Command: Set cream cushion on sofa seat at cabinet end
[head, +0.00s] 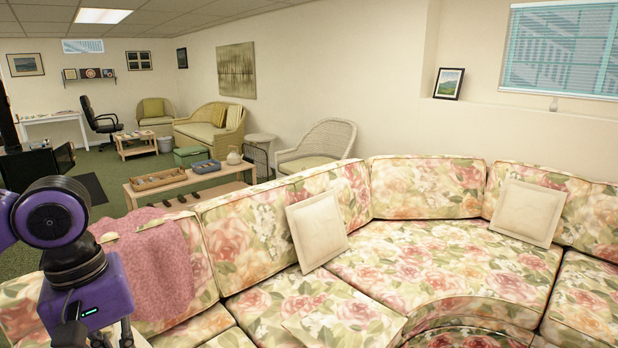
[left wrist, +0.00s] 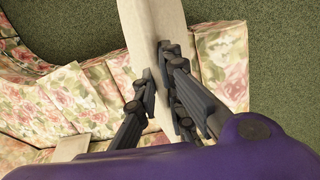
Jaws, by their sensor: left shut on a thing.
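My left gripper (left wrist: 157,70) is shut on a cream cushion (left wrist: 152,25), seen nearly edge-on in the left wrist view, with floral sofa and green floor beyond it. In the head view my left gripper (head: 112,337) is at the bottom left, cut off by the frame edge, and the held cushion is mostly out of view there. The floral sofa (head: 420,247) curves across the foreground. Its near left section is beside my gripper. My right gripper is in neither view.
Two cream cushions lean on the sofa back, one in the middle (head: 316,230) and one at right (head: 527,211). A floral cushion (head: 345,320) lies on the seat. A pink throw (head: 150,265) drapes over the left backrest. A low table (head: 190,186) stands behind.

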